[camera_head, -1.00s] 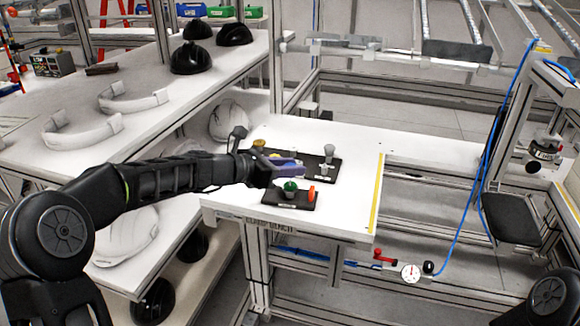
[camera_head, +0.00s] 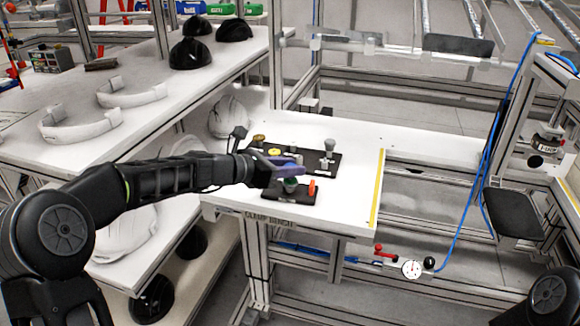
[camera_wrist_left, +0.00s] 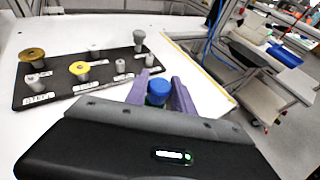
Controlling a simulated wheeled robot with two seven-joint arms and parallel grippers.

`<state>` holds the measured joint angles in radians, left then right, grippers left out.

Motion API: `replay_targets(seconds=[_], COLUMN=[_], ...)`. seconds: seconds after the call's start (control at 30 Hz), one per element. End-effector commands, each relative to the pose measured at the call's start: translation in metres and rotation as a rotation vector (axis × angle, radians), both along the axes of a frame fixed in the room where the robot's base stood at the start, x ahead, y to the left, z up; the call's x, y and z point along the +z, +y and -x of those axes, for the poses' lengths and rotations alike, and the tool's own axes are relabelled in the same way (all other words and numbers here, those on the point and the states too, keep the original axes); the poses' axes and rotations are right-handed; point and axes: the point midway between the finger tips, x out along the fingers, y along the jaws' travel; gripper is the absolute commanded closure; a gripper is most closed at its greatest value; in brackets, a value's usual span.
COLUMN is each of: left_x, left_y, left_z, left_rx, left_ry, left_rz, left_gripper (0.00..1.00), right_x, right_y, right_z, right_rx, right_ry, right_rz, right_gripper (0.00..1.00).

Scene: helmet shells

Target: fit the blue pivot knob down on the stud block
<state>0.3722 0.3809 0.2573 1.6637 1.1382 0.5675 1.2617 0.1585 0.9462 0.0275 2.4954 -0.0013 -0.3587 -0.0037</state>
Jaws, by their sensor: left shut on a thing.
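My left gripper (camera_head: 292,170) has purple fingers and also shows in the left wrist view (camera_wrist_left: 160,92). It is shut on the blue pivot knob (camera_wrist_left: 158,86), whose round blue top shows between the fingers. In the head view the gripper is over the front dark board (camera_head: 280,196) and partly covers a green knob (camera_head: 290,182) there. An orange piece (camera_head: 312,187) stands just right of the fingertips. Small grey studs stand on the rear board (camera_wrist_left: 50,92); I cannot tell which is the stud block. My right gripper is out of view.
The rear board also carries a gold-topped piece (camera_wrist_left: 33,55), a yellow-topped piece (camera_wrist_left: 79,69) and a tall grey post (camera_wrist_left: 139,40). The white bench (camera_head: 350,150) is clear on its right, up to a yellow strip (camera_head: 376,190). A shelf with helmet shells stands left.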

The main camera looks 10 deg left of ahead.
Motion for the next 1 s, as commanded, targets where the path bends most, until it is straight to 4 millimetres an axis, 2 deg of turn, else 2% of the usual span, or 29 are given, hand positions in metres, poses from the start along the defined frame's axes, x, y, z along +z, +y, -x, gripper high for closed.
replay_targets(seconds=[0.43, 0.47, 0.5, 0.77, 1.0], left_x=[-0.0117, -0.0111, -0.0108, -0.0102, -0.0100], left_y=[0.0001, 0.0001, 0.0001, 0.0000, 0.0003], left_z=[0.0001, 0.0001, 0.0000, 0.0000, 0.0002], left_rx=[0.000, 0.000, 0.000, 0.000, 0.000], left_ry=[0.001, 0.001, 0.001, 0.000, 0.000], left_rz=[0.000, -0.001, -0.001, 0.000, 0.000], left_gripper=[1.00, 0.69, 0.66, 0.45, 0.45], right_x=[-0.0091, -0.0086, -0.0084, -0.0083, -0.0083], right_y=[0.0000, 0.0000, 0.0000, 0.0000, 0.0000], right_z=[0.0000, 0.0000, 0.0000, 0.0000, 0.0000], right_rx=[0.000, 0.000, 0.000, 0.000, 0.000], right_ry=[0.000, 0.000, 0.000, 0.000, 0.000], right_rz=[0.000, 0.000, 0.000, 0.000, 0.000], right_gripper=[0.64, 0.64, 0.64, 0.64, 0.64])
